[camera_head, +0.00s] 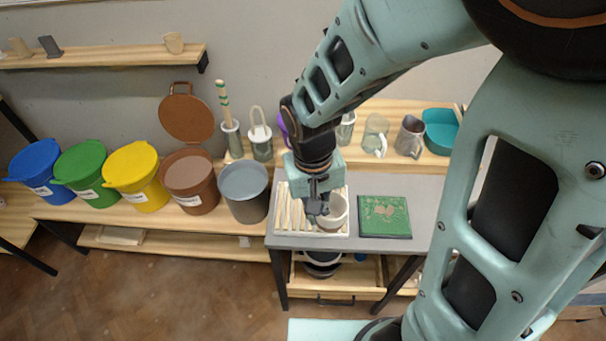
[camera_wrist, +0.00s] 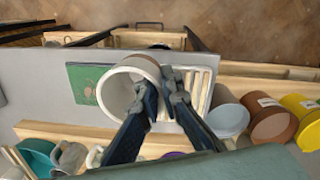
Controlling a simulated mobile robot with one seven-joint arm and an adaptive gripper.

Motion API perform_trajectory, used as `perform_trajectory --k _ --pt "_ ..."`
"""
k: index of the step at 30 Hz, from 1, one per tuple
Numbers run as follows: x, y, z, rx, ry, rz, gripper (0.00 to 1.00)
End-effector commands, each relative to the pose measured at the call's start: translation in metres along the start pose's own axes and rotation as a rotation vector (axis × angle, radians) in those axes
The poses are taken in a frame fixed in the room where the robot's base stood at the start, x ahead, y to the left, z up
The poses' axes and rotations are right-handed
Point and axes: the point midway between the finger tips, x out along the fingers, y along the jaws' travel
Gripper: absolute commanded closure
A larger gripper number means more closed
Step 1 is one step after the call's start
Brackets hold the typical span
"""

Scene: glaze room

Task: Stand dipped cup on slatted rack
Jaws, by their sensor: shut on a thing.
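The cup (camera_head: 334,212) is white to cream, with a darker brownish band toward its base end in the wrist view (camera_wrist: 122,94). My gripper (camera_head: 318,208) is shut on the cup's wall, with one finger inside the mouth and one outside in the wrist view (camera_wrist: 163,90). The cup is over the right part of the slatted rack (camera_head: 290,217), a pale ribbed tray on the grey table. Whether the cup touches the slats I cannot tell. The slats show beside the fingers in the wrist view (camera_wrist: 203,84).
A green board (camera_head: 385,215) lies right of the rack. A grey bucket (camera_head: 244,190) and a brown bucket (camera_head: 189,180) stand to the left, with yellow, green and blue ones beyond. Mugs, jars and a teal basin (camera_head: 440,131) stand on the shelf behind.

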Motion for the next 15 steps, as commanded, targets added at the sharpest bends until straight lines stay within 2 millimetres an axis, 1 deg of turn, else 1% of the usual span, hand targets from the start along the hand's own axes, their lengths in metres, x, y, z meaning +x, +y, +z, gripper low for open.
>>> perform_trajectory --k 1,4,7,8,15 --pt "-0.003 -0.001 0.003 -0.019 0.002 0.000 1.00" --pt "-0.001 -0.002 0.004 -0.042 0.003 0.000 1.00" --pt "0.006 -0.003 -0.006 -0.048 0.004 0.000 1.00" --pt "0.009 -0.003 -0.012 -0.049 0.003 0.001 1.00" --pt "0.036 -0.002 -0.070 -0.047 0.003 0.001 1.00"
